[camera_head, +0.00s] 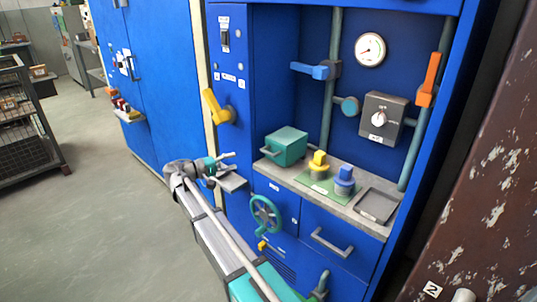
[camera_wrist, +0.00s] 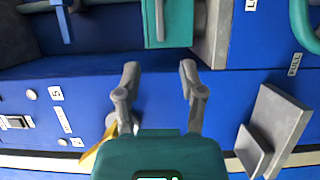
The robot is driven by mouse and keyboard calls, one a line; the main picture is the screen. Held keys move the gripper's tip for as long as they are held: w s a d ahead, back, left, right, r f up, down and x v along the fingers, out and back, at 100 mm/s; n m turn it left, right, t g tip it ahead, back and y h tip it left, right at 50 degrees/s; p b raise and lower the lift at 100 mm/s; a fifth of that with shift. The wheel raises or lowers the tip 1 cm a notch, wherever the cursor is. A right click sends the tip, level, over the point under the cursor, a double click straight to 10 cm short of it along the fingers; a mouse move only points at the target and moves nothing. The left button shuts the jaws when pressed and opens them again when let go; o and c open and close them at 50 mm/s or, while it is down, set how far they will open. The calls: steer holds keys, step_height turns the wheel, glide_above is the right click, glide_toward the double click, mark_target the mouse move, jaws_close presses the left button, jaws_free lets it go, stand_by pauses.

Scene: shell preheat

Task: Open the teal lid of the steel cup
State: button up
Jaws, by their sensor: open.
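I cannot make out a steel cup with a teal lid in either view. The teal piece that shows is a box (camera_head: 288,145) with a grey handle, standing on the counter's left end. It also shows at the top of the wrist view (camera_wrist: 178,22). My gripper (camera_head: 228,165) is open and empty in front of the cabinet's left column, to the left of the teal box and apart from it. In the wrist view my gripper (camera_wrist: 159,72) has its two fingers spread before the blue panel, with nothing between them.
A small grey shelf (camera_head: 233,182) juts out close below my gripper. A yellow lever (camera_head: 215,106) sticks out above it. A teal handwheel (camera_head: 265,213) is lower right. Yellow (camera_head: 319,163) and blue (camera_head: 344,180) knobbed pieces and a dark tray (camera_head: 377,205) occupy the counter.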

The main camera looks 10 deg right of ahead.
mark_target(266, 153)
steer(key=shift+d, duration=0.15)
steer(key=x, duration=1.3)
steer(key=shift+d, duration=0.3)
